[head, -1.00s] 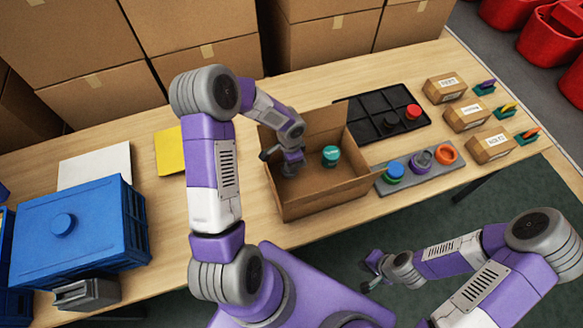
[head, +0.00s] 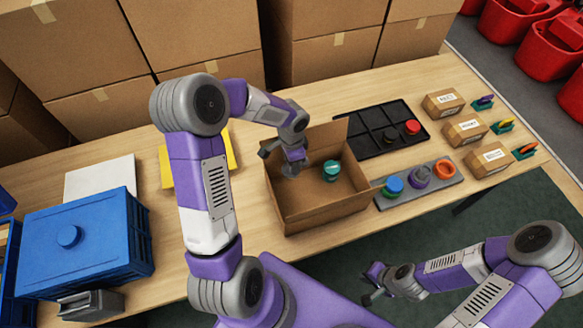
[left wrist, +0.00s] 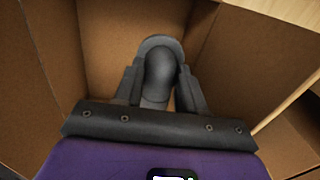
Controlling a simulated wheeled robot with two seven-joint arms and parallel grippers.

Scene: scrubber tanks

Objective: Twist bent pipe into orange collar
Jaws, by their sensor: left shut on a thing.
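The dark grey bent pipe (left wrist: 160,72) shows between the fingers in the left wrist view. My left gripper (left wrist: 160,85) is shut on it. In the head view, my left gripper (head: 290,168) is over the left part of the open cardboard box (head: 325,213), and the pipe is hard to make out there. The orange collar (head: 444,168) sits at the right end of a grey board (head: 420,190). It is to the right of the box, apart from the gripper. My right gripper (head: 372,284) is open and empty, below the table's front edge.
A teal-capped thing (head: 331,170) is in the box. A black tray (head: 375,128) with a red cap (head: 412,127) lies behind. Small labelled boxes (head: 466,129) stand right. A blue crate (head: 85,240) is left.

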